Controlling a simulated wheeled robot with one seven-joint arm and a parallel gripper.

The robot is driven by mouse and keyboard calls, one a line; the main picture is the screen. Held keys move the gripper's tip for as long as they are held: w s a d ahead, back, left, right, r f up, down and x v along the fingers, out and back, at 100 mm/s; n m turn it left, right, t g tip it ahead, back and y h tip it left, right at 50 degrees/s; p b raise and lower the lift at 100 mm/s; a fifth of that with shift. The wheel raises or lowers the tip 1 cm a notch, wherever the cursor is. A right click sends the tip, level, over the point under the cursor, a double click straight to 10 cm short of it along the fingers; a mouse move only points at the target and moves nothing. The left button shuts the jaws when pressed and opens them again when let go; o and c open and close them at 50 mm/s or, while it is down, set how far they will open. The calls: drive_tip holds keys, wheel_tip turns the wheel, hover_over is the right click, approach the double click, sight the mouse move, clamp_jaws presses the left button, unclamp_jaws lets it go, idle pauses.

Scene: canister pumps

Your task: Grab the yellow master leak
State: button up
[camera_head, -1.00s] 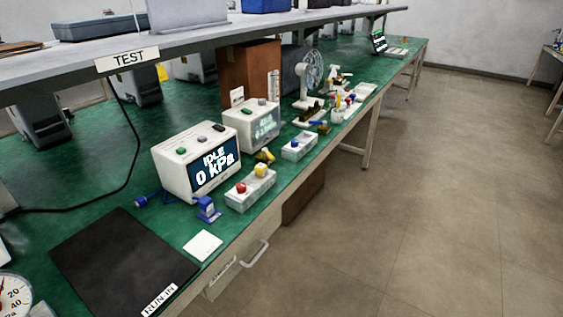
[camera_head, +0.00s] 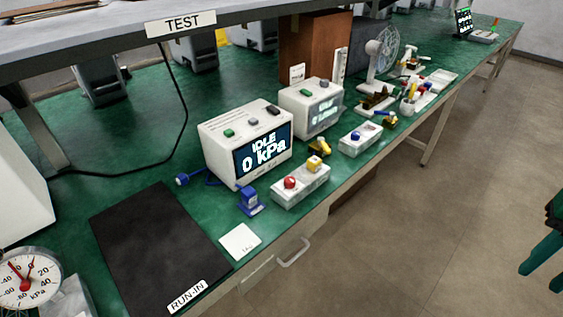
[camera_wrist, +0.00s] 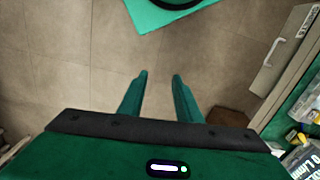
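A white holder (camera_head: 301,187) on the green bench carries a red-topped piece (camera_head: 290,182) and a yellow piece (camera_head: 314,164), which may be the yellow master leak. Another yellow and dark fitting (camera_head: 320,147) lies just behind it; I cannot tell its exact shape. My gripper (camera_head: 541,275) shows at the right edge of the head view, over the floor, well away from the bench items. In the wrist view my gripper (camera_wrist: 159,75) has its two green fingers apart, with only floor between them.
A display box (camera_head: 220,130) reading "IDLE 0 kPa" stands behind the holder. A blue fitting (camera_head: 249,199), a white card (camera_head: 240,242) and a black mat (camera_head: 150,250) lie nearby. A drawer handle (camera_head: 294,252) sticks out in front. A shelf (camera_head: 90,40) overhangs the back.

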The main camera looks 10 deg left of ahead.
drive_tip(key=shift+w+a, duration=0.1)
drive_tip(key=shift+w, duration=0.45)
drive_tip(key=shift+o, duration=0.6)
